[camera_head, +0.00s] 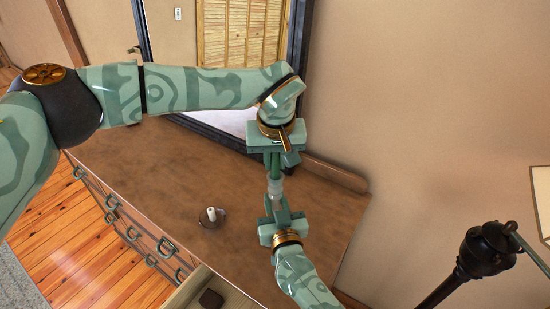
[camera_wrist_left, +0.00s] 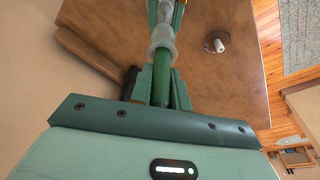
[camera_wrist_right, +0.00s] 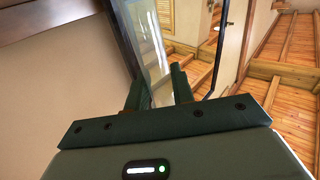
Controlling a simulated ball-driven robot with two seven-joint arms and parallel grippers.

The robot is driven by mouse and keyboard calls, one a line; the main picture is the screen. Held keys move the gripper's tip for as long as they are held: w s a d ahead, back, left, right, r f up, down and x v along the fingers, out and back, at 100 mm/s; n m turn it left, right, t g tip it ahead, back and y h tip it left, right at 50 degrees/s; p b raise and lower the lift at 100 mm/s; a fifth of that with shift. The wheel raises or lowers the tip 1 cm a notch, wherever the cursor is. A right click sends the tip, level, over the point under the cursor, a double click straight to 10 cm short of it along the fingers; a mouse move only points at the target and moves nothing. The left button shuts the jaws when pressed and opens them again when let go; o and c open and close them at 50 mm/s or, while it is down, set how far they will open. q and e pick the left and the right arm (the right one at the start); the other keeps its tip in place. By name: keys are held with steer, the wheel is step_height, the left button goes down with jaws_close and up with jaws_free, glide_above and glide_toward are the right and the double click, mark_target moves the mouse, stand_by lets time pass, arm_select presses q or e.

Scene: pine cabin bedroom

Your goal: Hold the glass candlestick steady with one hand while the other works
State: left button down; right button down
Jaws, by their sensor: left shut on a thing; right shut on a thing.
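The clear glass candlestick (camera_head: 275,187) is held above the dresser top, between my two grippers; it also shows in the left wrist view (camera_wrist_left: 163,38). A slim green rod, seemingly a candle (camera_wrist_left: 161,80), runs from the glass to my left gripper (camera_head: 274,158). The left gripper is shut on that green candle, from above in the head view. My right gripper (camera_head: 277,203) is shut on the candlestick from the opposite side. The two grippers face each other, a short gap apart. In the right wrist view I cannot clearly separate the glass from the mirror behind.
The brown dresser top (camera_head: 150,185) lies below, with a short white candle (camera_head: 211,214) in a small holder on it. A dark-framed mirror (camera_head: 225,122) stands behind. A drawer (camera_head: 225,290) is open at the front. A black lamp (camera_head: 485,250) stands at right.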

arm_select(q)
steer(key=c, duration=1.3)
jaws_free()
steer(key=v, duration=1.2)
steer(key=shift+r, duration=0.15)
arm_select(e)
steer(key=c, duration=1.1)
jaws_free()
steer(key=shift+s, duration=0.1)
